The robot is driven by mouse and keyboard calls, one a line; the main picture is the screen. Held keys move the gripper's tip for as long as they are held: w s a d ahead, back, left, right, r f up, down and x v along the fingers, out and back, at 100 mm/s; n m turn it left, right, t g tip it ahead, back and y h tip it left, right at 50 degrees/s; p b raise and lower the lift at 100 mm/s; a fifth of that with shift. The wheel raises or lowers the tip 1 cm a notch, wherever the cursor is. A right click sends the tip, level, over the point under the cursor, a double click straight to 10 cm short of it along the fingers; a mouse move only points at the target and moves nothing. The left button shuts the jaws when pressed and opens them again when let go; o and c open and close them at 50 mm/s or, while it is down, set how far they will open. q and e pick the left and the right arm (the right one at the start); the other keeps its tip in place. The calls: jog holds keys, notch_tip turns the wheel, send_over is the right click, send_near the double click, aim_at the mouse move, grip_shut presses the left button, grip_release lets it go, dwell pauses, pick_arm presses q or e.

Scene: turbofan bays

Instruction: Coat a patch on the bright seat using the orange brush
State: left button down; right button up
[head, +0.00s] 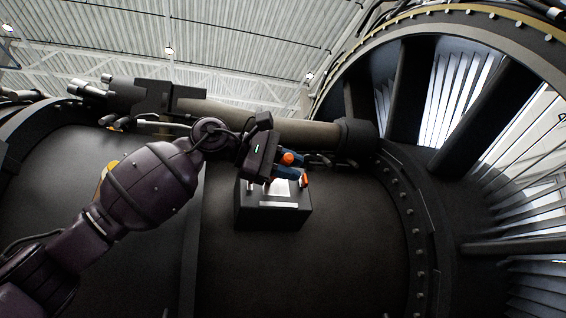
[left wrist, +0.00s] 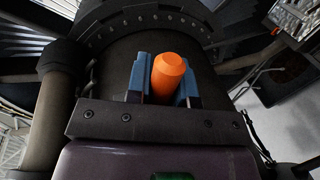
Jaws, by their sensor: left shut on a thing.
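The orange brush (head: 288,158) is held between the blue fingers of my left gripper (head: 292,172). In the left wrist view the thick orange handle end of the brush (left wrist: 168,74) stands between the two blue fingers (left wrist: 165,80). The bright seat (head: 268,187) is a pale patch on top of a dark block (head: 272,215), just below the gripper. The fingers hide part of the seat. I cannot tell whether the brush tip touches it. My right gripper is not in view.
The block stands against a dark curved casing (head: 340,245). A thick brown pipe (head: 260,130) runs just behind the gripper. A bolted ring flange (head: 410,235) and a large fan (head: 460,100) are at the right. A yellow-orange thing (head: 106,168) is partly hidden behind my left arm.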

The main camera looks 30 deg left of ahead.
pick_arm(q)
jog(key=shift+w+d, duration=2)
jog(key=shift+w, duration=0.35)
jog(key=shift+f+b+v, duration=0.2)
jog(key=shift+b+v, duration=0.05)
jog(key=shift+v, duration=1.5)
jog(key=shift+f+b+v, duration=0.15)
jog(key=shift+b+v, duration=0.05)
jog(key=shift+v, duration=1.6)
jog(key=shift+s+a, duration=0.45)
jog(key=shift+a, duration=0.15)
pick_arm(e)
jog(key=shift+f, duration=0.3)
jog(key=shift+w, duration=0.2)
